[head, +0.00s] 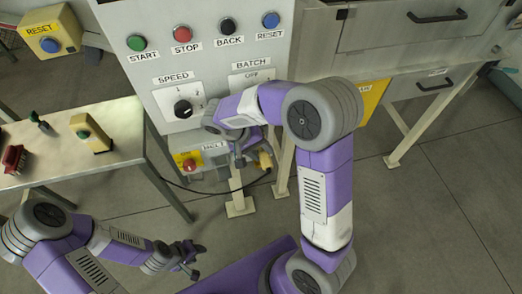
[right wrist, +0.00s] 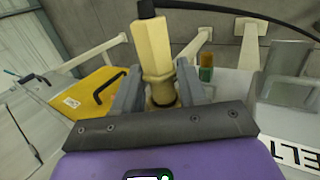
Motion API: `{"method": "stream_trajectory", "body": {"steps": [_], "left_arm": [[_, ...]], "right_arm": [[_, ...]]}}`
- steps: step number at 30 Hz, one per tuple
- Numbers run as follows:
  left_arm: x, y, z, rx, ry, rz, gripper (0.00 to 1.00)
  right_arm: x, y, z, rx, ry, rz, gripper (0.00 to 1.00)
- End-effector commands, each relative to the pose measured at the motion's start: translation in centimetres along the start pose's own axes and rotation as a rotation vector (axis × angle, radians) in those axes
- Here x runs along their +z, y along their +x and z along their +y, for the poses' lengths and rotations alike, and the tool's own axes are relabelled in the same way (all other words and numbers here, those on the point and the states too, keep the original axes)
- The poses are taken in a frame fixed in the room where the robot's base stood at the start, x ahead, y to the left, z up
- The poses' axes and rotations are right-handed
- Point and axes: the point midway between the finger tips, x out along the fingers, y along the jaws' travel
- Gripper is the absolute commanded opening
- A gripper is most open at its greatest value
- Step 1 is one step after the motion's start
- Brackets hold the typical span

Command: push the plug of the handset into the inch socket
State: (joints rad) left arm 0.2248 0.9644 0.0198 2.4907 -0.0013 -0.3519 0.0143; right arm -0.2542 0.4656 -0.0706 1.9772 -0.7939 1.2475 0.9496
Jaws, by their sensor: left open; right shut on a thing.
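A pale yellow plug (right wrist: 152,50) with a black cable end stands between the fingers of my right gripper (right wrist: 160,92) in the right wrist view. The gripper is shut on it. In the head view my right gripper (head: 248,157) is beside the lower edge of the grey panel, with the plug (head: 265,160) at its fingers. A yellow box with a green button (head: 96,136), perhaps the handset, lies on the table at left. I cannot make out the inch socket; my right arm covers part of the panel. My left gripper (head: 187,262) is open and empty, low over the floor.
The control panel (head: 150,75) carries coloured buttons and a speed knob (head: 183,108). A yellow box with a red button (head: 188,162) is under it. A black cable (head: 215,192) hangs between table and plug. The table (head: 110,165) holds a red item (head: 14,158).

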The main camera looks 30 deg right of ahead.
Motion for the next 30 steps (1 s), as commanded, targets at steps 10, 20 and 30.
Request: {"method": "stream_trajectory", "body": {"steps": [10,20,30], "left_arm": [[0.0,-0.2,0.1,0.0,0.0,0.0,0.43],[0.0,-0.4,0.1,0.0,0.0,0.0,0.43],[0.0,-0.4,0.1,0.0,0.0,0.0,0.43]], "right_arm": [[-0.9,-0.1,0.1,0.0,0.0,-0.001,0.09],[-1.7,-0.1,0.0,0.001,0.001,-0.001,0.09],[-2.0,-0.1,0.1,-0.001,0.002,0.004,0.71]]}}
